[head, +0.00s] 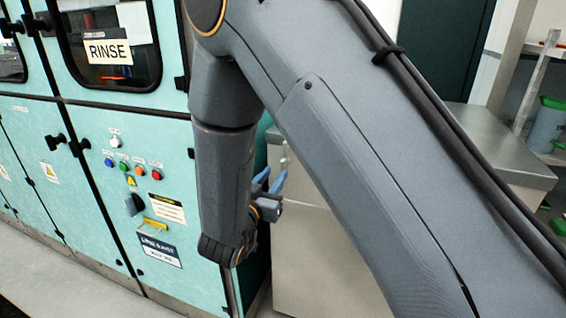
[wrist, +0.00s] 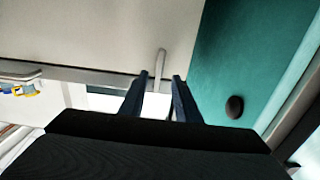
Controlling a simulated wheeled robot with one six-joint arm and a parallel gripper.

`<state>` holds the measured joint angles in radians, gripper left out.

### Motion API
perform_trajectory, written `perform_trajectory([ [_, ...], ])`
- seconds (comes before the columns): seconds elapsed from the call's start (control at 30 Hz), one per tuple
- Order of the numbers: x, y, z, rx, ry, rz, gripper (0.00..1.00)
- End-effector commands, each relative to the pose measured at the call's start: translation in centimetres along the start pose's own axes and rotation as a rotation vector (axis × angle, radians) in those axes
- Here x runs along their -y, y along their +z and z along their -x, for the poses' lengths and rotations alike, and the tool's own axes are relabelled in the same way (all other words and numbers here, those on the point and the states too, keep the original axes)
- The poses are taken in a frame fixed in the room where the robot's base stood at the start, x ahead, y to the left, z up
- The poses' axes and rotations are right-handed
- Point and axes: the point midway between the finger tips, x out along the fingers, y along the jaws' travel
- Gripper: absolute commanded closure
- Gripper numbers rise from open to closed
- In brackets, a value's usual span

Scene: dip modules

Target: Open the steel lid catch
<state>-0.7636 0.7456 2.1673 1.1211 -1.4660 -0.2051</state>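The steel lid catch is a slim pale lever (wrist: 161,62) in the wrist view, on a light grey steel surface (wrist: 100,30). My gripper (wrist: 160,77) has two blue fingers with a gap between them. The catch's lever runs down into that gap, with a finger on either side; I see no clear contact. In the head view my gripper (head: 275,178) is beside the steel cabinet (head: 318,255), near its upper left edge. A small bright piece, perhaps the catch (head: 284,158), shows just above the fingers. My arm hides much of the cabinet.
A teal machine (head: 90,215) with a RINSE window (head: 108,50), buttons and dark handles stands close at the left. In the wrist view, a teal panel (wrist: 225,65) with a dark round knob (wrist: 235,106) is right of the fingers.

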Motion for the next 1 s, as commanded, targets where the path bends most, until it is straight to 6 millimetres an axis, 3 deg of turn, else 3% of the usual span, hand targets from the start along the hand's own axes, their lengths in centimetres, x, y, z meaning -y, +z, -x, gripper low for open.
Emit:
perform_trajectory([
  [0.5, -0.1, -0.1, -6.7, -0.005, 0.004, 0.0, 0.7],
  [0.9, -0.1, -0.1, -7.6, -0.004, 0.002, 0.0, 0.7],
  [1.0, -0.1, -0.1, -7.6, -0.004, 0.002, 0.0, 0.85],
])
